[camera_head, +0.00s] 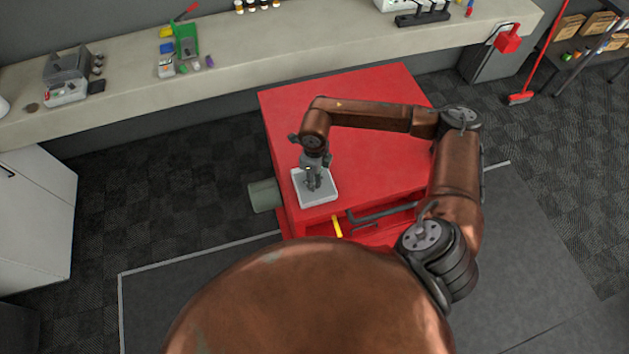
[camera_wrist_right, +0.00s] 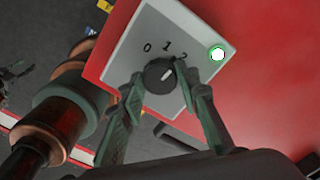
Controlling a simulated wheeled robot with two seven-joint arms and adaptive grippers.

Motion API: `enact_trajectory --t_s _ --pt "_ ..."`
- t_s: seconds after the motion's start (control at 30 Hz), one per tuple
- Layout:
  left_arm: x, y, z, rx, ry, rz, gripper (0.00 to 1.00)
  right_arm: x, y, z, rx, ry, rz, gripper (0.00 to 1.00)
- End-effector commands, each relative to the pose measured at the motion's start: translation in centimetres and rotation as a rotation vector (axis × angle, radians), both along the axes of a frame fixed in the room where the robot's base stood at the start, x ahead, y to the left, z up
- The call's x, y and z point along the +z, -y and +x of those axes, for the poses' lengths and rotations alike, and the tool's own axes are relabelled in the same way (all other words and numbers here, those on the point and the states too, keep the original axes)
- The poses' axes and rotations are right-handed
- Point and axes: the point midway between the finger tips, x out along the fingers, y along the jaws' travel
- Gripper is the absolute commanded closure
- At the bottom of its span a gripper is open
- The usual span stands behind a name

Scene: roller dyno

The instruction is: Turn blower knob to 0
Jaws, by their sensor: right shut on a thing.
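The blower knob (camera_wrist_right: 160,75) is a dark round knob on a light grey control panel (camera_wrist_right: 133,50) marked 0, 1 and 2. Its white pointer line points up and right, towards the 2. My right gripper (camera_wrist_right: 160,73) is shut on the knob, with one finger on each side of it. In the head view the right gripper (camera_head: 313,180) is over the panel (camera_head: 318,197), which sits at the front left corner of the red machine (camera_head: 375,150). The knob is hidden there by the gripper. My left gripper is not clearly seen in either view.
A round light with a green ring (camera_wrist_right: 217,54) is on the panel, right of the knob. A yellow handle (camera_head: 337,227) is below the panel. A long workbench (camera_head: 130,85) runs behind.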

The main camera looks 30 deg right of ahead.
Motion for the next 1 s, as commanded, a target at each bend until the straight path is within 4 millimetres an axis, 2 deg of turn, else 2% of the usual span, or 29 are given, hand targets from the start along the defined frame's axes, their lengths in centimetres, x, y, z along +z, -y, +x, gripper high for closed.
enact_trajectory --t_s 0.03,0.3,1.0 --pt "-1.2 0.0 -0.1 0.0 -0.002 0.0 0.6 -0.5 0.0 0.1 0.044 0.004 -0.001 0.94" --pt "-4.4 0.0 -0.4 0.0 -0.007 0.0 0.6 -0.5 0.0 0.1 0.301 0.003 -0.001 0.94" --pt "-11.5 0.0 -1.5 0.0 -0.025 0.0 0.6 -0.3 -0.1 0.0 0.941 0.002 0.0 0.94"
